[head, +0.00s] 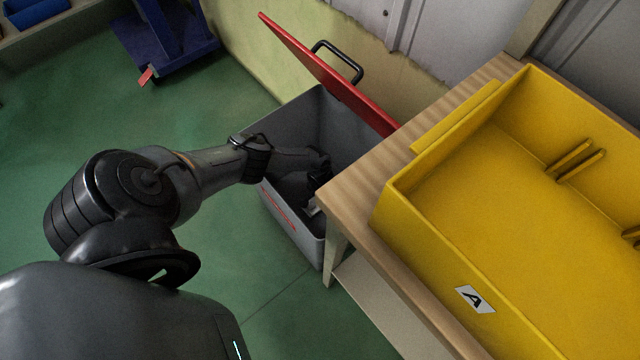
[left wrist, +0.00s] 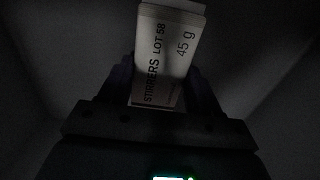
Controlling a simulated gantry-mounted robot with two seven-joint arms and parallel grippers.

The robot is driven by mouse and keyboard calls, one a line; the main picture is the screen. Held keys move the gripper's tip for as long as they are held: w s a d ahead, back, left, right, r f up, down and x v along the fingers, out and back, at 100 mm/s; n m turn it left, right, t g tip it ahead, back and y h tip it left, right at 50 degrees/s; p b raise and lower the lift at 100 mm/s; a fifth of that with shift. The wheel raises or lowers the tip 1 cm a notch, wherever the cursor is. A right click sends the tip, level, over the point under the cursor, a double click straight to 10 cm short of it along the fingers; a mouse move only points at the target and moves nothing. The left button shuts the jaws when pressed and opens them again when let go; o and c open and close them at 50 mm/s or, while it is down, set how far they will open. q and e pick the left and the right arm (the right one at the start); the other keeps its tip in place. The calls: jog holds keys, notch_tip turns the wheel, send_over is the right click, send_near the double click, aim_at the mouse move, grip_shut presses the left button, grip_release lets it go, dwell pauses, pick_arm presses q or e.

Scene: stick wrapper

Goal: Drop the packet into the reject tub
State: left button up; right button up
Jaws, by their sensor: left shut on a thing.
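The reject tub (head: 292,226) is a grey bin on the floor beside the table, with its red lid (head: 330,75) tilted open. My left arm reaches in over its rim, and my left gripper (head: 318,183) is inside the tub, dark and partly hidden. In the left wrist view my left gripper (left wrist: 160,88) is shut on the packet (left wrist: 168,50), a pale box printed "STIRRERS LOT 58 45 g". Dim grey tub walls surround it there. In the head view only a small pale bit that may be the packet shows by the gripper. My right gripper is not in view.
A wooden table (head: 350,195) stands right of the tub, holding a large yellow tray (head: 500,215) marked A. The black lid handle (head: 338,58) is near the wall. A blue stand (head: 165,40) is at the upper left. Green floor (head: 90,110) is clear left of the tub.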

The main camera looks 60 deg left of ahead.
pick_arm(q)
jog(key=shift+d+f, duration=0.1)
jog(key=shift+f, duration=0.2)
jog(key=o, duration=1)
jog(key=shift+o, duration=0.2)
jog(key=shift+r, duration=0.1)
